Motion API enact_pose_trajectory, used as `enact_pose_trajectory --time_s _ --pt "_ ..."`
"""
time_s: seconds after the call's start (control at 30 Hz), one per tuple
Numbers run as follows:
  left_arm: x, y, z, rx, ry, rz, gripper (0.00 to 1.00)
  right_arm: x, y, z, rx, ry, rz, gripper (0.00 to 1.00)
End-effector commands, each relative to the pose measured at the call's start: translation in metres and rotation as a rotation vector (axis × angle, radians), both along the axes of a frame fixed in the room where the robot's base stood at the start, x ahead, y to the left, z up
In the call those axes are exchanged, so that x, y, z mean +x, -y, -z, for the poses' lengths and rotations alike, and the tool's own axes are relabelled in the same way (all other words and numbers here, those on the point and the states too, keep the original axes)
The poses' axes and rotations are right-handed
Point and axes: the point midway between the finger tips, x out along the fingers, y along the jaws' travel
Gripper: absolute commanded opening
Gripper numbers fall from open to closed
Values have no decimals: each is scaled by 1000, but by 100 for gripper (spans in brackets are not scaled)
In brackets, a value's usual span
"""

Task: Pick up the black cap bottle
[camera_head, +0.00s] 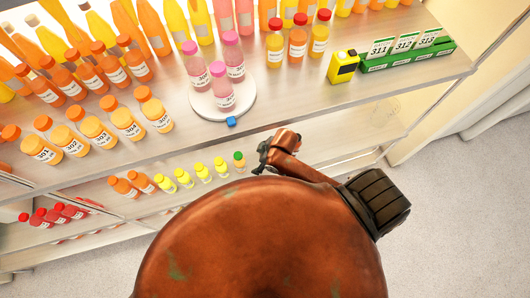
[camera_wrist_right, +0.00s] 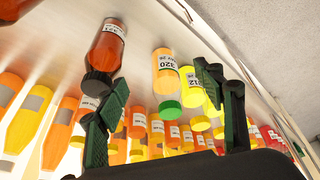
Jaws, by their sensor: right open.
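The black cap bottle (camera_wrist_right: 107,47) shows in the right wrist view at upper left, with red-orange juice, a white label and a dark cap. My left-hand finger in that view overlaps the edge of its cap; I cannot tell whether they touch. My right gripper (camera_wrist_right: 163,92) is open and empty, and the bottle is not between its fingers. In the head view the right gripper (camera_head: 264,157) is at the lower shelf, right of the green-capped bottle (camera_head: 239,160). I cannot make out the black cap bottle there; the gripper and arm may hide it. My left gripper is not in view.
The green-capped bottle (camera_wrist_right: 165,75) appears beyond the finger gap in the wrist view. Yellow-capped bottles (camera_head: 202,171) stand left along the lower shelf. The upper shelf (camera_head: 300,100) holds a round white stand (camera_head: 246,105) with pink bottles. The lower shelf's right end looks clear.

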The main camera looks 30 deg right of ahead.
Motion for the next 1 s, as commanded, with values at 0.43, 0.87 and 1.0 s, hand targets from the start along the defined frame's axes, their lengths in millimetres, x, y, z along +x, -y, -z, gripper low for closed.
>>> enact_pose_trajectory --time_s 0.43,0.87,1.0 --pt "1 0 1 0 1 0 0 48 9 9 -201 -110 -502 62" --pt "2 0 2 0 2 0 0 63 59 18 -304 -208 -609 62" --pt "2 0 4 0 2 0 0 63 60 33 -305 -207 -608 62"
